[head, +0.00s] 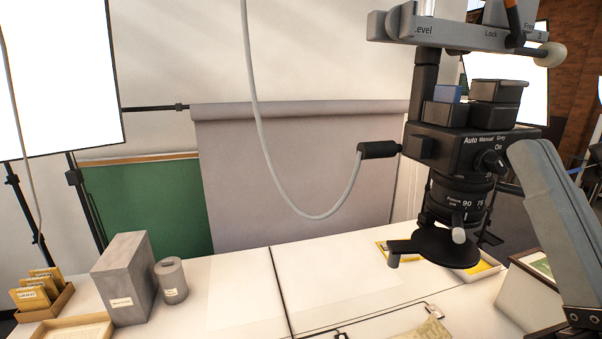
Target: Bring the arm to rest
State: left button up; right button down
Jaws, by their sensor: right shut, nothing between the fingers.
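My right arm comes in at the right edge as a long grey link. Its lower end, with the right gripper (584,318), is cut off at the bottom right corner. The gripper is shut and nothing shows held in it. It is to the right of the black camera head and close to the framed pieces on the table. My left gripper is not in view.
A black overhead camera (462,155) with a cable hangs above the white table (240,290). A grey box (122,280), a grey canister (171,281) and a tray of yellow folders (40,290) stand at left. A white-sided box (527,297) stands at right. The table middle is mostly clear.

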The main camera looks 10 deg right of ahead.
notch_tip(320, 180, up, 19)
jog(key=p, duration=1.6)
jog(key=shift+r, duration=0.15)
